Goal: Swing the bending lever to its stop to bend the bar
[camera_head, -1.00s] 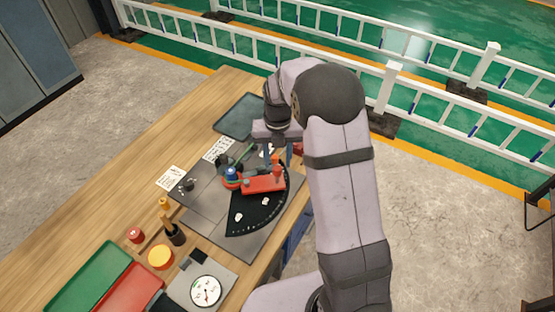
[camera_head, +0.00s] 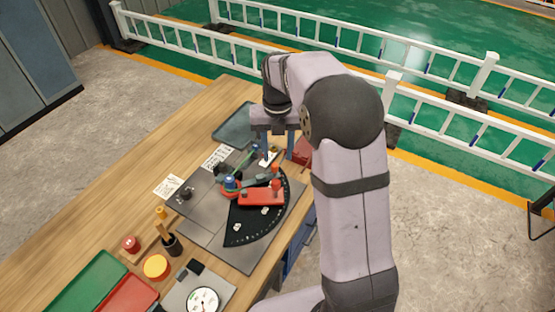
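The bender stands on a dark plate (camera_head: 232,248), with a black fan-shaped scale (camera_head: 243,228). A red lever block (camera_head: 258,197) reaches right from the blue-topped pivot (camera_head: 230,182), and an upright orange-red handle (camera_head: 276,184) stands near its outer end. A thin greenish rod, likely the bar (camera_head: 248,158), runs up and right from the pivot toward my gripper; its far end is hard to make out. My gripper (camera_head: 277,150) points down beyond the handle, its two fingers apart with a gap between them. I see nothing held.
A dark tray (camera_head: 235,126) lies behind the bender. Paper sheets (camera_head: 168,187), a red-capped item (camera_head: 130,244), a yellow lid (camera_head: 156,267), a dark cup (camera_head: 172,244), a dial (camera_head: 203,301) and green (camera_head: 88,283) and red trays (camera_head: 129,296) lie left and in front. My arm fills the right.

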